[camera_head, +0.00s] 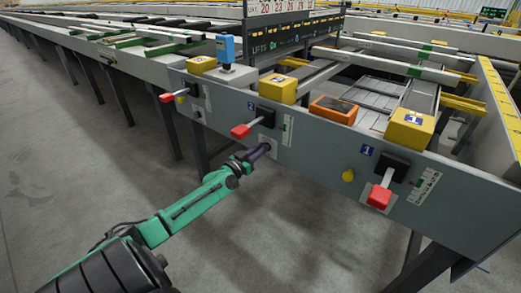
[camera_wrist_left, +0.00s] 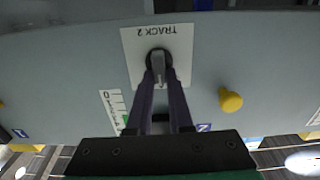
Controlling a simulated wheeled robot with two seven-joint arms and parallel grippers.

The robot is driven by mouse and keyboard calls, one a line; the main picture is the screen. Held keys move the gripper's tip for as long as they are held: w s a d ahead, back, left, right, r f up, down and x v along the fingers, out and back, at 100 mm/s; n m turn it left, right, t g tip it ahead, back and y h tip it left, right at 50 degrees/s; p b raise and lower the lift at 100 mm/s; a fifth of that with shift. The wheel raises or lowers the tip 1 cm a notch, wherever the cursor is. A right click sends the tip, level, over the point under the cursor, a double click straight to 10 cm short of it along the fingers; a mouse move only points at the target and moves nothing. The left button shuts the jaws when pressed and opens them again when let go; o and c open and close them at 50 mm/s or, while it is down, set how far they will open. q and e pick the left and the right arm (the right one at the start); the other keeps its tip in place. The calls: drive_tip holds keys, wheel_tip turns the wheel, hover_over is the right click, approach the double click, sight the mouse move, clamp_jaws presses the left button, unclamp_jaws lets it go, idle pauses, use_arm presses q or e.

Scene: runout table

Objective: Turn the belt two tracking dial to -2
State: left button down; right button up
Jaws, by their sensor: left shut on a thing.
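The belt two tracking dial (camera_wrist_left: 158,62) is a grey knob with a dark round base on a white plate (camera_wrist_left: 181,45) marked TRACK 2, upside down in the left wrist view. My left gripper (camera_wrist_left: 159,82) is shut on the knob, one dark finger on each side. In the head view my left gripper (camera_head: 263,150) reaches the grey front panel at the plate, and hides most of the dial. A white scale strip (camera_wrist_left: 116,108) with a green mark is beside the plate; I cannot read its value. My right gripper is not in view.
Red-handled levers stand out from the panel, one (camera_head: 240,131) just above left of my gripper, another (camera_head: 379,197) to the right. A yellow knob (camera_wrist_left: 231,101) is near the dial. Yellow boxes (camera_head: 278,89) line the panel's top. The floor (camera_head: 290,235) in front is clear.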

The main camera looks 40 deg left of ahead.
use_arm(q)
drive_tip(key=shift+a+f+n+b, duration=0.15)
drive_tip(key=shift+n+b, duration=0.15)
drive_tip(key=shift+n, duration=0.95)
drive_tip(key=shift+a+r+n+b, duration=0.15)
drive_tip(key=shift+n+b, duration=0.2)
drive_tip(key=shift+n, duration=0.95)
drive_tip(key=shift+a+f+n+b, duration=0.15)
drive_tip(key=shift+n+b, duration=0.15)
drive_tip(key=shift+n, duration=0.95)
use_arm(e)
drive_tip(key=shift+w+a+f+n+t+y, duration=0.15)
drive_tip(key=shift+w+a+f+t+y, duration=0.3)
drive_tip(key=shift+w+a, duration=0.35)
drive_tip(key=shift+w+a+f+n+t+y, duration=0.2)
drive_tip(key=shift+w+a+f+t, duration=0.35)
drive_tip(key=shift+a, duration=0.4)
use_arm(q)
drive_tip(key=c, duration=0.8)
unclamp_jaws()
